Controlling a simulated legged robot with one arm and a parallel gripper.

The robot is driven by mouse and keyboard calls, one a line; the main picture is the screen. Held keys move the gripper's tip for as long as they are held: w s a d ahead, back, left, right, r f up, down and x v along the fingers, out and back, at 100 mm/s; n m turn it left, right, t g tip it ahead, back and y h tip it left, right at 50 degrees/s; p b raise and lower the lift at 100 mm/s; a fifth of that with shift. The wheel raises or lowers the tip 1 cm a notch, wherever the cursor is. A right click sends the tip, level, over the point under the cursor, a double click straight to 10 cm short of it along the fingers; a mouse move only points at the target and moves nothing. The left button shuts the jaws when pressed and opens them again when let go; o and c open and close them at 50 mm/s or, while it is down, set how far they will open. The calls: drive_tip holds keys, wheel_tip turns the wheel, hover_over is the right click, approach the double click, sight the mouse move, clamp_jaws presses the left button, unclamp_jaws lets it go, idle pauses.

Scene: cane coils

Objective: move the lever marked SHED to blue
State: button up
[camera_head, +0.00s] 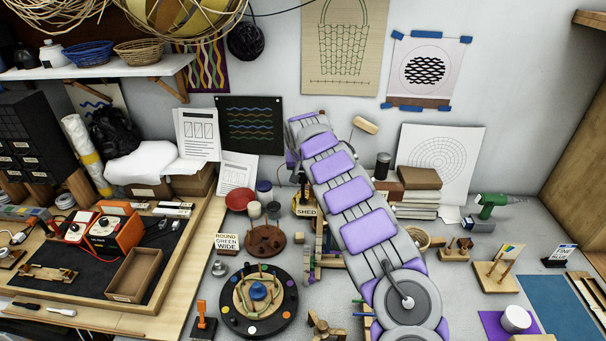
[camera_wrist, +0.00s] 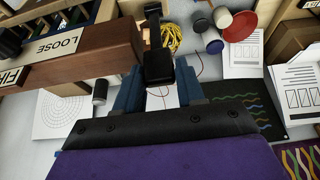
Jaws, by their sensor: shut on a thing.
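The lever marked SHED stands behind my arm's left edge in the head view, with a white SHED label (camera_head: 306,211) in front of a yellow piece (camera_head: 299,199). In the wrist view the lever's black knob (camera_wrist: 159,69) sits between the two blue fingers of my gripper (camera_wrist: 159,88), which is shut on it. Its dark shaft runs up from the knob, and a yellow piece (camera_wrist: 173,38) shows beyond it. In the head view my arm hides part of the lever. I cannot make out a blue mark for this lever.
A wooden beam with a LOOSE label (camera_wrist: 62,45) is close on the left in the wrist view. In the head view a round black board (camera_head: 258,327) with coloured dots and a ROUND GREEN WIDE sign (camera_head: 228,242) stand left of my arm.

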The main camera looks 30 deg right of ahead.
clamp_jaws()
drive_tip(key=shift+f, duration=0.1)
drive_tip(key=shift+s+a+f+h+b, duration=0.15)
drive_tip(key=shift+h+b, duration=0.15)
drive_tip(key=shift+b, duration=1)
